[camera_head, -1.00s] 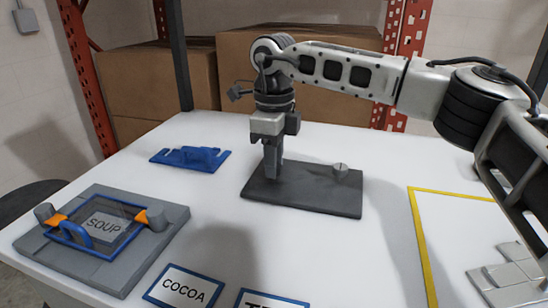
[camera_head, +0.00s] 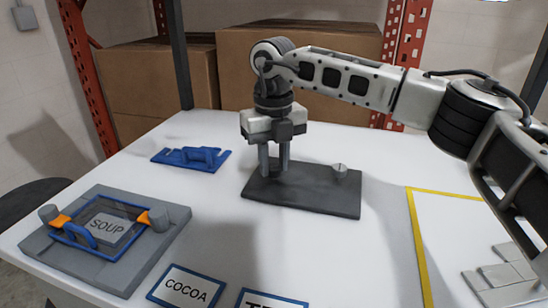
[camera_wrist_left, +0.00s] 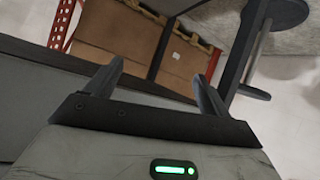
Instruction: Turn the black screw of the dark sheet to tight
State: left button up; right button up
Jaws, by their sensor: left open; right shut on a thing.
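The dark sheet (camera_head: 310,198) lies flat on the white table. A grey screw head (camera_head: 340,169) with a slot stands near its right back corner. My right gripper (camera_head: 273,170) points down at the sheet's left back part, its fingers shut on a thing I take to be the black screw. The screw itself is hidden by the fingers, so I cannot see how tight it sits. My left gripper (camera_wrist_left: 155,82) shows in the left wrist view, open and empty, away from the sheet; it is not in the head view.
A grey fixture (camera_head: 150,250) with a blue-framed SOUP plate is at left. A blue handled piece (camera_head: 190,158) lies behind it. COCOA (camera_head: 187,287) and another label lie in front. A yellow-edged area (camera_head: 418,245) is at right. Cardboard boxes (camera_head: 300,85) stand behind.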

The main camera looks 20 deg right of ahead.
jog(key=m, duration=0.7)
jog(key=shift+w+r, duration=0.15)
jog(key=shift+r, duration=0.2)
jog(key=m, duration=0.4)
jog(key=shift+p, duration=0.3)
jog(key=m, duration=0.3)
jog(key=shift+m, duration=0.4)
jog(key=m, duration=1.1)
jog(key=shift+m, duration=0.3)
